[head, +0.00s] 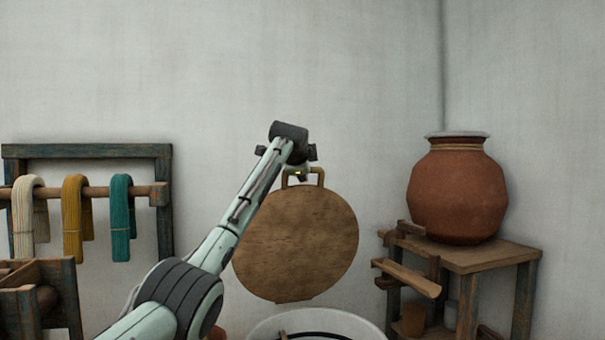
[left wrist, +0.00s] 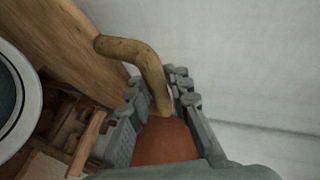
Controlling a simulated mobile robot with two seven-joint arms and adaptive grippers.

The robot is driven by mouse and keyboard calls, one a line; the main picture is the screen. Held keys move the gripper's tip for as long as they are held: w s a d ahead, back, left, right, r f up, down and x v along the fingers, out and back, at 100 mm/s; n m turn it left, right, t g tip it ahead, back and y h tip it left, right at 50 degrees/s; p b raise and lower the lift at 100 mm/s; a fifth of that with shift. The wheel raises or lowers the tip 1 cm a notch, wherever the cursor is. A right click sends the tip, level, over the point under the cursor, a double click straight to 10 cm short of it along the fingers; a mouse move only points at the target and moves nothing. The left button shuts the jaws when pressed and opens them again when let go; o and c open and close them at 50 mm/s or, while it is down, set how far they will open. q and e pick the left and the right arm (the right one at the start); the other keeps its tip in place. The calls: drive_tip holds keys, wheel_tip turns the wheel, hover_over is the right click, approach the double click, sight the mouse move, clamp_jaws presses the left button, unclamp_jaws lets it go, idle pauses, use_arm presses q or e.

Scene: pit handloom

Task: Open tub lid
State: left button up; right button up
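The round wooden tub lid (head: 297,245) stands upright behind the pale tub (head: 262,328), its broad face toward me. The tub's near part is cut off by the bottom edge of the head view. The lid's handle (head: 320,178) is at its top edge. In the left wrist view the curved handle (left wrist: 143,62) runs between the fingers (left wrist: 158,92). The fingers stand apart, with a gap wider than the handle. The tub rim (left wrist: 32,88) shows at the left there. My right gripper is not in view.
A clay pot (head: 458,190) stands on a wooden table (head: 480,256) at the right, with a wooden piece (head: 407,278) jutting from its left side. A rack (head: 90,190) with colored yarn hanks is at the left. A plain wall is behind.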

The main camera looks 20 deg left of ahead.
use_arm(q)
drive_tip(key=o, duration=0.4)
drive_tip(key=shift+s+d+r, duration=0.1)
drive_tip(key=shift+r, duration=0.2)
drive_tip(key=shift+f, duration=0.15)
drive_tip(key=shift+s, duration=0.1)
drive_tip(key=v, duration=1.1)
drive_tip(key=shift+s, duration=0.35)
drive_tip(key=shift+r, duration=0.2)
drive_tip(key=shift+d+f, duration=0.1)
